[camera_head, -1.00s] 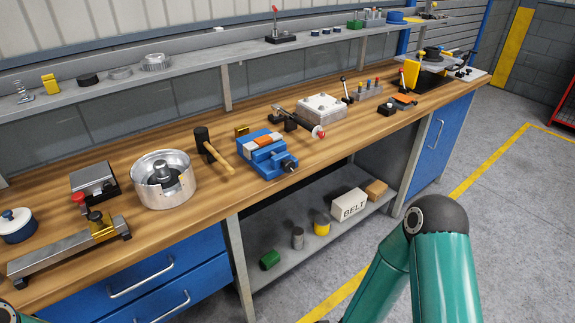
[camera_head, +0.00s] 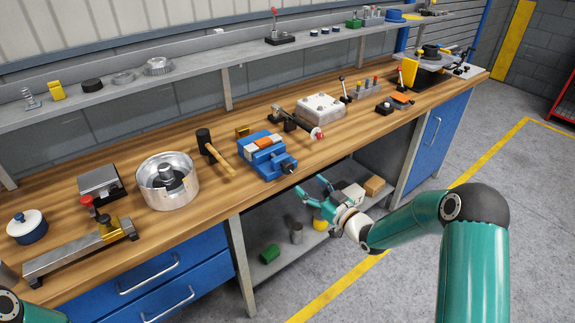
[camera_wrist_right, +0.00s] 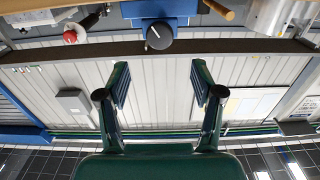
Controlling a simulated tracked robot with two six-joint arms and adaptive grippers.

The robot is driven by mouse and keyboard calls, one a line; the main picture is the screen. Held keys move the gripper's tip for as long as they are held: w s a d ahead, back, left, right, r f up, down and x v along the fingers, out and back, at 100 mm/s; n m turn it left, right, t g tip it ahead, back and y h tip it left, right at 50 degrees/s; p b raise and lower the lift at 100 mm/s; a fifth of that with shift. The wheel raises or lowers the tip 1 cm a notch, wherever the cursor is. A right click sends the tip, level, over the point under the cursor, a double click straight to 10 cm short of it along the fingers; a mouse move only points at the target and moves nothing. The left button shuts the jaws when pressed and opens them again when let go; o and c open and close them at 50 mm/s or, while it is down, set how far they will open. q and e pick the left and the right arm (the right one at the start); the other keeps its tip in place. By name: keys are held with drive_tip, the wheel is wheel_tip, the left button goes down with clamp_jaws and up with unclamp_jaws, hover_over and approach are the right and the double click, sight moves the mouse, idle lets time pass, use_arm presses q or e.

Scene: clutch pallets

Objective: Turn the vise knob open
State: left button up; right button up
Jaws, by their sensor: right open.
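The blue vise (camera_head: 272,164) sits at the front edge of the wooden bench, with an orange and white piece on top between its jaws. Its dark knob (camera_head: 291,168) faces outward over the edge; in the right wrist view the round black knob (camera_wrist_right: 160,36) with a white mark shows at the top centre. My right gripper (camera_head: 312,186) is open and empty, in front of the bench edge, below and right of the knob, not touching it. In the wrist view its fingers (camera_wrist_right: 158,90) are spread, with the knob beyond them. My left gripper is out of view.
A hammer (camera_head: 222,157) lies left of the vise, beside a metal bowl (camera_head: 166,203). A red-tipped lever tool (camera_head: 300,122) lies right of the vise. The lower shelf (camera_head: 275,262) below holds several items. The floor in front is free.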

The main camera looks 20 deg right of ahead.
sight(290, 169)
drive_tip(key=p+x, duration=0.2)
drive_tip(key=x, duration=0.8)
drive_tip(key=shift+w+a+f+p, duration=0.1)
drive_tip(key=shift+w+p, duration=0.15)
drive_tip(key=shift+p, duration=0.05)
